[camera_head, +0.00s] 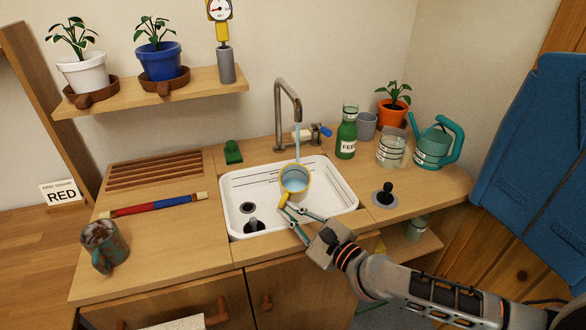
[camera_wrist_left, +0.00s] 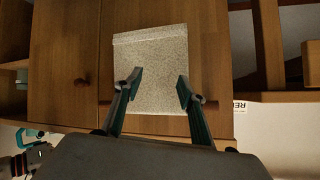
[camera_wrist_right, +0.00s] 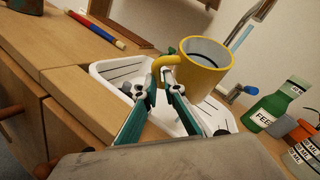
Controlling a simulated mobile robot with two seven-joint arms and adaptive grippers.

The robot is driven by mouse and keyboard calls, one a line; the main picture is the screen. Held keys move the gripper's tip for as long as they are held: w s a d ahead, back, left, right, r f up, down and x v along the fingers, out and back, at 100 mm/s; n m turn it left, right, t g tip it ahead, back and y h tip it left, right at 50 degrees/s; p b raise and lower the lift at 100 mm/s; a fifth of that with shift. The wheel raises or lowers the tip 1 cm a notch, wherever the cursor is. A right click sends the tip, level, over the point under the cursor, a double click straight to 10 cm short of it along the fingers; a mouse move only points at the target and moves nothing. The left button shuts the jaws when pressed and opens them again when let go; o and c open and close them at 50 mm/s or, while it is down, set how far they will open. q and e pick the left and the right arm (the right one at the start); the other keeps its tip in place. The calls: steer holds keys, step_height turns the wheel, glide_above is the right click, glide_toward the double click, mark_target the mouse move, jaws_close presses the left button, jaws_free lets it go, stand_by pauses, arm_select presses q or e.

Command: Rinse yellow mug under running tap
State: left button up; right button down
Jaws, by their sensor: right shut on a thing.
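The yellow mug (camera_head: 296,181) is over the white sink basin (camera_head: 345,196), under the steel tap (camera_head: 288,100). A stream of water (camera_head: 298,142) runs from the tap down into the mug, and the inside looks blue with water. My right gripper (camera_head: 287,208) is shut on the mug's handle. The right wrist view shows the mug (camera_wrist_right: 208,70) roughly upright, with the fingers (camera_wrist_right: 164,84) at its handle. My left gripper (camera_wrist_left: 155,84) is open in the left wrist view, in front of a speckled cloth (camera_wrist_left: 158,70) on a cabinet front; whether it touches is unclear.
A green bottle (camera_head: 346,138), a glass jar (camera_head: 391,151) and a teal watering can (camera_head: 434,146) stand right of the sink. A black stopper (camera_head: 385,194) sits on the right counter.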

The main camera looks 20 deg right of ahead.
mark_target(283, 206)
steer(key=shift+r, duration=0.1)
steer(key=shift+s+a+r+p, duration=0.2)
steer(key=shift+s+r+p, duration=0.4)
steer(key=shift+p, duration=0.1)
steer(key=shift+s+a+r+p, duration=0.2)
steer(key=shift+s+r+p, duration=0.4)
steer(key=shift+p, duration=0.1)
arm_select(q)
step_height(283, 206, up, 7)
steer(key=w+p, duration=0.2)
steer(key=shift+r+t, duration=0.2)
steer(key=shift+t, duration=0.2)
arm_select(e)
steer(key=shift+s+a+r, duration=0.2)
steer(key=shift+s+r, duration=0.2)
steer(key=shift+s, duration=0.2)
steer(key=shift+s+a+r, duration=0.15)
steer(key=shift+s+r, duration=0.25)
steer(key=shift+s, duration=0.2)
